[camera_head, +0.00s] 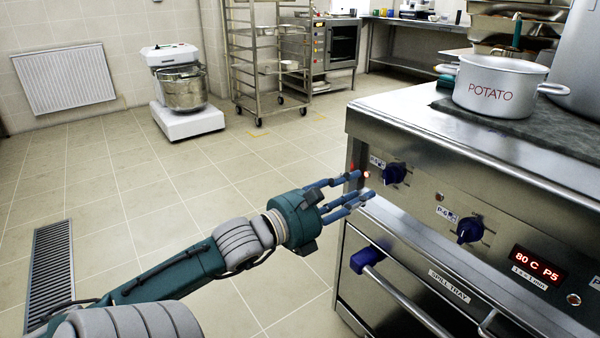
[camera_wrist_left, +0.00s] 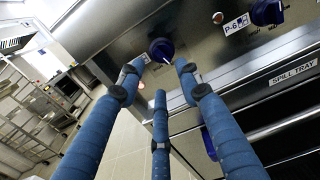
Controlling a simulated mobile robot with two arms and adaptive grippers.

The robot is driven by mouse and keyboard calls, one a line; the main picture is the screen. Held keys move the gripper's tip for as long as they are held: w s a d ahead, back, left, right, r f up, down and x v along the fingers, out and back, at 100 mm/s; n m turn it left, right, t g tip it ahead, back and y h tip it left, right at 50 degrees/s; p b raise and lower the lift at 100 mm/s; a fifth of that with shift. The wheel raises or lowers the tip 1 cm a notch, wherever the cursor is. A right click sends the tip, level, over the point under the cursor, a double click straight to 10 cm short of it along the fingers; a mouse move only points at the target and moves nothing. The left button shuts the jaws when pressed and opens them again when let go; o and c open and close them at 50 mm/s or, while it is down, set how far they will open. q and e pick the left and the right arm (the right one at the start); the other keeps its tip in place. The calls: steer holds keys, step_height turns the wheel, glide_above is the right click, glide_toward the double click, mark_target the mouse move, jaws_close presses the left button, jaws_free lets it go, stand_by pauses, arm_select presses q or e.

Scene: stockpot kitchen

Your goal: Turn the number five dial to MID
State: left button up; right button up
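A dark blue dial (camera_head: 394,173) sits on the stove's front panel, at the far end. Its label (camera_head: 377,162) is small and hard to read, perhaps P-5. The same dial (camera_wrist_left: 160,50) shows in the left wrist view, just past the fingertips, with a white pointer mark. My left gripper (camera_head: 360,188) is open and empty, its fingers spread just short of the dial. In the wrist view my left gripper (camera_wrist_left: 156,79) has two fingers flanking the dial and one below; contact cannot be told. My right gripper is not in view.
A second blue dial (camera_head: 469,229), labelled P-6, is nearer on the panel. A red display (camera_head: 537,265) reads 80 C P5. A blue-ended handle (camera_head: 366,260) juts out below by the spill tray label (camera_head: 449,286). A POTATO pot (camera_head: 499,88) stands on top.

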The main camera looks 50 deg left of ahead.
arm_select(q)
steer(key=s+d+r+n+t, duration=0.3)
steer(key=s+r+n+t, duration=0.25)
steer(key=n, duration=0.35)
steer(key=s+a+f+n+g+y, duration=0.3)
steer(key=a+n+y, duration=0.65)
steer(key=n, duration=0.65)
steer(key=s+f+n+g+y, duration=0.3)
steer(key=f+n+g, duration=0.5)
steer(key=f, duration=0.6)
steer(key=s+d+f+n+g+h, duration=0.1)
steer(key=s+d+f+g+h, duration=0.1)
steer(key=d+f, duration=0.2)
steer(key=s+d+f+n+g+h+p, duration=0.1)
steer(key=s+d+f+g+h, duration=0.1)
steer(key=f, duration=0.8)
steer(key=shift+d+g+h, duration=0.35)
steer(key=shift+d+h, duration=0.1)
steer(key=shift+d, duration=0.4)
